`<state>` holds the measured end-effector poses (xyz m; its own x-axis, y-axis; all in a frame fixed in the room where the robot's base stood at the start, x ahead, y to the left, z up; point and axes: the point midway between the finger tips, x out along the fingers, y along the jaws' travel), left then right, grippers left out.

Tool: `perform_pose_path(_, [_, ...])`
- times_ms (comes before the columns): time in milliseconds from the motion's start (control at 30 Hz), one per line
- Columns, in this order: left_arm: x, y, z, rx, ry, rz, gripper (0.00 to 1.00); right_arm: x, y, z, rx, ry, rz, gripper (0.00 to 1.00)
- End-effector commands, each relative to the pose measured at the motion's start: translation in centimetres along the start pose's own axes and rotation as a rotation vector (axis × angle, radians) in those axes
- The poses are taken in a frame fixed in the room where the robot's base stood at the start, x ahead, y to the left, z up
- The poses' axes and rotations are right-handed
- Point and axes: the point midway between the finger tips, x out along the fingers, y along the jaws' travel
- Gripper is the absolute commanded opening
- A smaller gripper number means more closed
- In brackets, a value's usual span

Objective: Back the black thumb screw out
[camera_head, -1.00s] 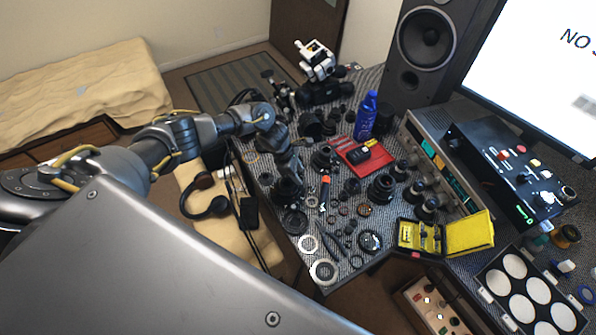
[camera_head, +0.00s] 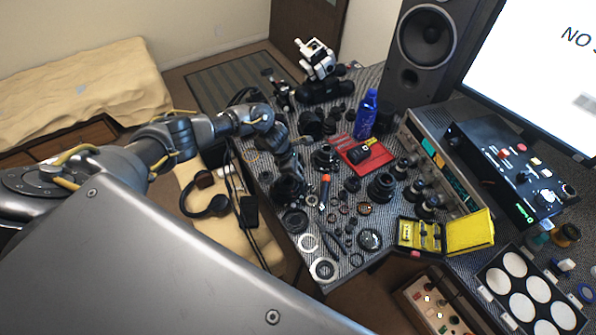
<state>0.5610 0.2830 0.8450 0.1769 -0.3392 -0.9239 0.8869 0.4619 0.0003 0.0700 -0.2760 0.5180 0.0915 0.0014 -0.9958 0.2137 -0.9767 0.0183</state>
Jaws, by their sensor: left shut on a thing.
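My left gripper (camera_head: 286,168) reaches down from the left over the near-left part of the cluttered table. Its fingertips are down at a dark cylindrical lens part (camera_head: 287,190). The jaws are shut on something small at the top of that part. The black thumb screw is not separately visible; the gripper and dark parts around it hide it. My right gripper is not in view.
Several lens barrels and rings crowd the patterned table (camera_head: 330,285). A speaker (camera_head: 428,45) stands behind.

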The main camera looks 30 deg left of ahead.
Motion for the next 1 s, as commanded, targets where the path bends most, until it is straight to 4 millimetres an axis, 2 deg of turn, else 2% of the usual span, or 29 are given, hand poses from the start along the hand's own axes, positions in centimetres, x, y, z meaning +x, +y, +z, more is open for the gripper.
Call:
perform_pose_path(567, [0.08,-0.50,0.07,-0.458,0.000,0.191,0.00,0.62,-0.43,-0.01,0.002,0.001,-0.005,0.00])
perform_pose_path(1000, [0.03,-0.76,0.42,-0.846,0.000,0.350,0.00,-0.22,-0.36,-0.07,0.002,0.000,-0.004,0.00])
